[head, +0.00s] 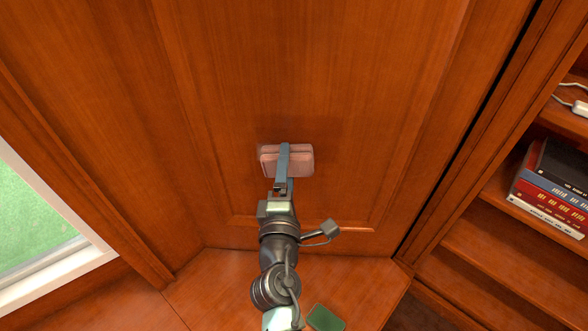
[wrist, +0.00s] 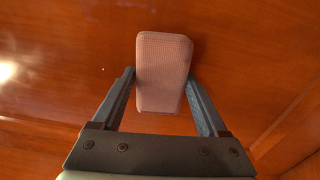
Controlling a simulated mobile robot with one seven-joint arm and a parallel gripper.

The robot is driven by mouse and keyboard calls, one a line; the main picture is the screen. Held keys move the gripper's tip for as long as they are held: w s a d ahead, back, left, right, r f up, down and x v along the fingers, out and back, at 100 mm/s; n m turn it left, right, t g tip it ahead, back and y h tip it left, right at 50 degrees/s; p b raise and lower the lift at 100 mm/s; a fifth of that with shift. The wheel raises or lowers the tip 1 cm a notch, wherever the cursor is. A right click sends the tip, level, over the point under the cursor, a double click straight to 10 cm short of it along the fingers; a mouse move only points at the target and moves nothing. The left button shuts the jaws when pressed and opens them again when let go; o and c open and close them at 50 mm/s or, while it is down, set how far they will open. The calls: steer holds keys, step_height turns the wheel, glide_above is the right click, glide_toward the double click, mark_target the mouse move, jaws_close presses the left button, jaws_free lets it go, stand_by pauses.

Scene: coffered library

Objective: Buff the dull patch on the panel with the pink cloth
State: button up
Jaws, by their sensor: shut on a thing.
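The pink cloth (head: 302,160) is a folded pad held by my gripper (head: 284,150) in front of the wooden panel (head: 320,70). In the wrist view the pink cloth (wrist: 163,72) sits between the two fingers of my gripper (wrist: 161,82), and the jaws are shut on it. The cloth lies against the panel or very close to it; I cannot tell whether it touches. A slightly darker or duller area (head: 261,150) shows on the panel around the cloth's upper left. The cloth and my gripper hide part of the panel there.
A green flat object (head: 325,318) lies on the wooden surface below the panel. A shelf with several books (head: 550,185) and a white item with a cable (head: 580,107) is at the right. A white-framed window (head: 45,240) is at the lower left. The panel above the cloth is clear.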

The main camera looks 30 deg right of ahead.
mark_target(257, 152)
steer(key=shift+w+a+b, duration=0.45)
steer(key=shift+w+a, duration=0.05)
steer(key=shift+a, duration=0.4)
steer(key=shift+w+a+b, duration=0.4)
steer(key=shift+w+a, duration=0.15)
steer(key=shift+a, duration=0.35)
steer(key=shift+w+a+b, duration=0.45)
steer(key=shift+w+a, duration=0.05)
steer(key=shift+a, duration=0.4)
steer(key=shift+v, duration=3)
steer(key=shift+s, duration=0.1)
steer(key=v, duration=0.2)
steer(key=shift+s+a+b, duration=0.15)
steer(key=shift+s+b, duration=0.2)
steer(key=shift+s, duration=0.05)
